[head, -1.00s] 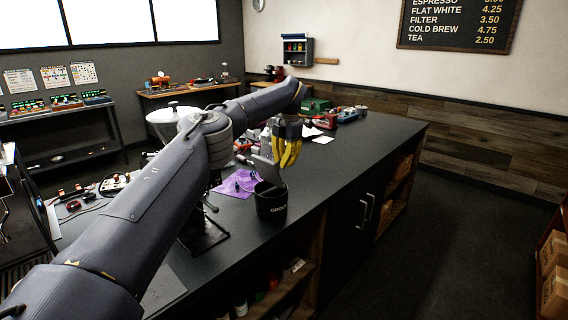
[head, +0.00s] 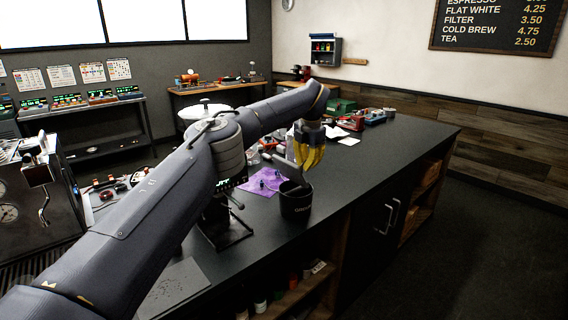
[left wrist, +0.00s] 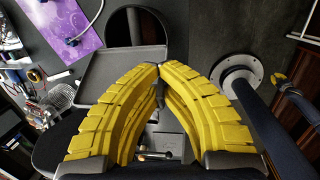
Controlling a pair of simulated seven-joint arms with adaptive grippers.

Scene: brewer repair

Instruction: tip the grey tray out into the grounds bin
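The grey tray (left wrist: 112,76) is a flat piece with a low raised rim. In the left wrist view its edge sits between the fingertips of my left gripper (left wrist: 158,68), whose yellow fingers are closed on it. The black grounds bin (head: 296,201) stands upright on the counter. Its round dark mouth (left wrist: 140,22) shows just beyond the tray in the left wrist view. In the head view my left gripper (head: 309,158) is above the bin, fingers down; the tray is mostly hidden there. My right gripper (left wrist: 281,79) appears small in the left wrist view.
A purple cloth (head: 262,183) with small parts lies on the counter left of the bin. A dark stand (head: 226,232) is near the front edge. An espresso machine (head: 38,200) is at the left. The right of the counter (head: 385,150) is clear.

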